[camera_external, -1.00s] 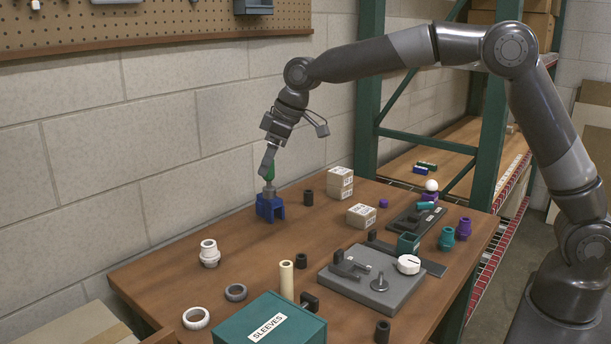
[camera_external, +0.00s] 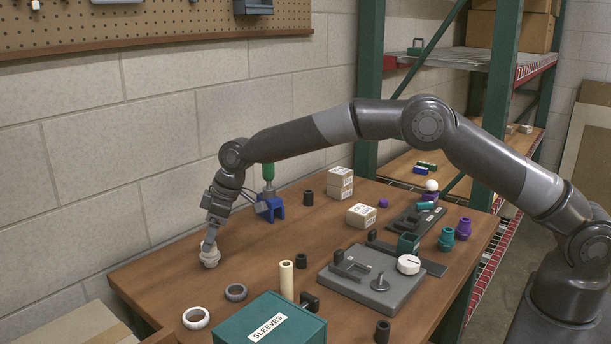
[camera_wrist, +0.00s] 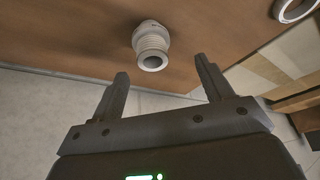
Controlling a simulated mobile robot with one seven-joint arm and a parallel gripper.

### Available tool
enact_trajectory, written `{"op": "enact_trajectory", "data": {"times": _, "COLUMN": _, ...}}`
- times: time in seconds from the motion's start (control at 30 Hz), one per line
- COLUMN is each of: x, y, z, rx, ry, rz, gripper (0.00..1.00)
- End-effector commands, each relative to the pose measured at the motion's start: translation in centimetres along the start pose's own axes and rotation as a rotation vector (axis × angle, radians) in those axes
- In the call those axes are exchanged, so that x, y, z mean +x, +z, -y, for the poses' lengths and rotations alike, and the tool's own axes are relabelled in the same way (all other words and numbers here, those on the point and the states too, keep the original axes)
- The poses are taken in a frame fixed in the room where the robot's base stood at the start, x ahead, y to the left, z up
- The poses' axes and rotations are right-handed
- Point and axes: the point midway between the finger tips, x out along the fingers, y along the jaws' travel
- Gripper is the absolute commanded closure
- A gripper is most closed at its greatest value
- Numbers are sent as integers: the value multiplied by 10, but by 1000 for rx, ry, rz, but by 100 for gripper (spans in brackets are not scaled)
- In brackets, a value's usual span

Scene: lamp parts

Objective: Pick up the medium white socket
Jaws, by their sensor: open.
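The white socket (camera_external: 209,262), a stepped, ribbed white piece with a round open top, stands upright near the left edge of the wooden table. In the wrist view the white socket (camera_wrist: 151,42) lies just beyond the fingertips, roughly between their lines, with its open end facing the camera. My gripper (camera_external: 208,243) is right at the top of the socket in the external view and partly covers it. In the wrist view my gripper (camera_wrist: 162,68) has its two fingers spread apart with nothing between them.
A white ring (camera_external: 196,318) and a grey ring (camera_external: 235,292) lie nearer the front. A cream tube (camera_external: 286,280) stands to the right. The wall runs close along the table's left edge.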

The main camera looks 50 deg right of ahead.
Motion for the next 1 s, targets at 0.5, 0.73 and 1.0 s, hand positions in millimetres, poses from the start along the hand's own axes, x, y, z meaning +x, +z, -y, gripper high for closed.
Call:
{"op": "enact_trajectory", "data": {"times": 0.5, "x": 52, "y": 9, "z": -8, "rx": 0, "ry": 0, "rz": -1, "gripper": 27}}
{"op": "enact_trajectory", "data": {"times": 0.73, "x": 55, "y": 10, "z": -8, "rx": 1, "ry": 1, "rz": -1, "gripper": 27}}
{"op": "enact_trajectory", "data": {"times": 1.0, "x": 55, "y": 10, "z": -8, "rx": 1, "ry": 1, "rz": -1, "gripper": 47}}
